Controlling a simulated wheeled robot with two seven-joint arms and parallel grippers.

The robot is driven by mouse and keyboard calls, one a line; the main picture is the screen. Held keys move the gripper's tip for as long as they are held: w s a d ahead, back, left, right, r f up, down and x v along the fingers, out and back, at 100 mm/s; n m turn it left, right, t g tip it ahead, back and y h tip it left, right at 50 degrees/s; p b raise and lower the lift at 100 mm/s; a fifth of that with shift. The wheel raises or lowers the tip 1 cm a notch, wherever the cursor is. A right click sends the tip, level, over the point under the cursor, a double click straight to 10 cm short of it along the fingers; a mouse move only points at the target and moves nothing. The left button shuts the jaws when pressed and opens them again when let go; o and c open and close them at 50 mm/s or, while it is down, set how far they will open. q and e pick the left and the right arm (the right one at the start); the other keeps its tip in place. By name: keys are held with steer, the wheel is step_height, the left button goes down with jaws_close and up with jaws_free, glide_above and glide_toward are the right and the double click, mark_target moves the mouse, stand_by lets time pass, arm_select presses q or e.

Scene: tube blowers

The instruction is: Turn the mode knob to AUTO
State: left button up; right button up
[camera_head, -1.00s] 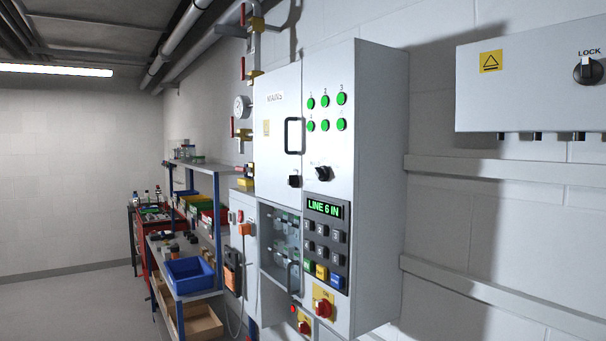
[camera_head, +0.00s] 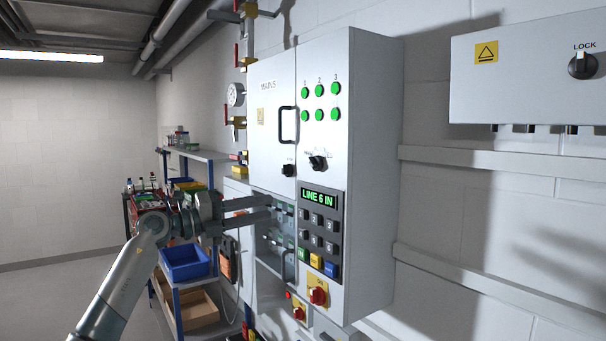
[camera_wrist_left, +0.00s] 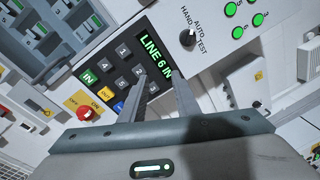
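The mode knob (camera_head: 318,162) is a black rotary switch on the grey cabinet door, below two rows of green lamps. In the left wrist view the knob (camera_wrist_left: 187,38) has HAND, AUTO and TEST printed around it. I cannot tell surely which label it points to. My left gripper (camera_head: 271,208) is open and empty, left of the keypad panel and below the knob in the head view. In the wrist view its two fingers (camera_wrist_left: 159,80) stand apart, with the keypad between and behind them and the knob beyond the tips. My right gripper is not in view.
A keypad panel (camera_head: 320,232) with a LINE 6 IN display sits below the knob. A second black knob (camera_head: 288,170) and a door handle (camera_head: 288,125) are to its left. Red rotary switches (camera_head: 318,296) sit lower. A shelf with a blue bin (camera_head: 186,262) stands behind my arm.

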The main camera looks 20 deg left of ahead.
arm_select(q)
steer(key=s+a+r+m+y, duration=0.1)
steer(key=s+r, duration=0.1)
steer(key=r, duration=0.3)
steer(key=s+a+r+y, duration=0.1)
steer(key=s+r, duration=0.1)
steer(key=r, duration=0.3)
steer(key=shift+s+a+m+t, duration=0.2)
steer(key=shift+a+m+t, duration=0.1)
steer(key=shift+m, duration=0.1)
steer(key=shift+w+d+r, duration=0.15)
steer(key=p, duration=0.9)
glide_toward(310, 163)
steer(key=x, duration=0.7)
steer(key=shift+d+r, duration=0.1)
steer(key=shift+w+d, duration=0.2)
steer(key=shift+w, duration=0.05)
